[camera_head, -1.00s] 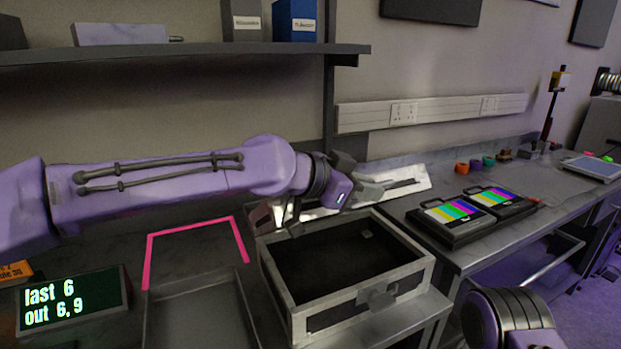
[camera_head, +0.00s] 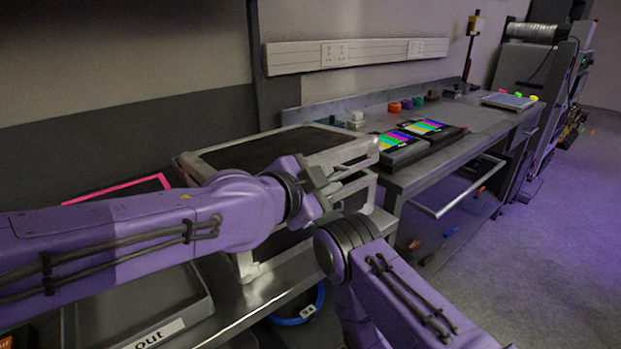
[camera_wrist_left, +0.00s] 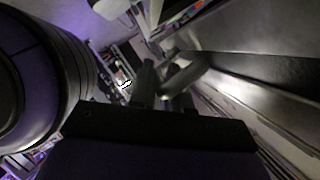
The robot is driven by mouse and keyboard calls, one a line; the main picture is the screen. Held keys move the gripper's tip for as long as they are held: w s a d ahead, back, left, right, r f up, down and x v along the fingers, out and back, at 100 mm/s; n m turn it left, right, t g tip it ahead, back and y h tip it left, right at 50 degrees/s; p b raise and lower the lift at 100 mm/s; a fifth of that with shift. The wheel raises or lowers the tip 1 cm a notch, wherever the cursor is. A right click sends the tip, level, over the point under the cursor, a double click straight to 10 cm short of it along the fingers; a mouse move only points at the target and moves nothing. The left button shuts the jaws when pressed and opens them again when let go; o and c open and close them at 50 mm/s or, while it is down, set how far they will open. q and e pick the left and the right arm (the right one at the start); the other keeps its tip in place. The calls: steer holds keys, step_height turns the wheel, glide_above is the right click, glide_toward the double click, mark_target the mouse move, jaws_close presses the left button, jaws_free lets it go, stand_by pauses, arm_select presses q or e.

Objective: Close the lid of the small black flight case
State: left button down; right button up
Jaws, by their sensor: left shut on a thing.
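The small black flight case (camera_head: 245,266) stands on the bench, with silver edging. Its lid (camera_head: 270,150), a dark panel in a silver frame, lies over the case and hides its inside. The front edge of the lid seems slightly above the body, but my arm covers much of the gap. My left gripper (camera_head: 335,181) is at the front right of the case, shut on what looks like the lid's front edge. In the left wrist view the fingers (camera_wrist_left: 165,88) are closed around a grey bar-like part. My right gripper is out of view; only my right arm shows.
A pink outline (camera_head: 120,188) and a grey tray (camera_head: 150,305) marked "out" lie left. A blue cable coil (camera_head: 300,310) is below.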

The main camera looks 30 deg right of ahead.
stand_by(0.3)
arm_select(q)
steer(key=c, duration=1.4)
jaws_free()
steer(key=shift+w, duration=0.1)
steer(key=shift+c, duration=0.2)
steer(key=v, duration=1)
steer(key=shift+s+a+b, duration=0.2)
steer(key=shift+s+b, duration=0.05)
steer(key=shift+b, duration=0.1)
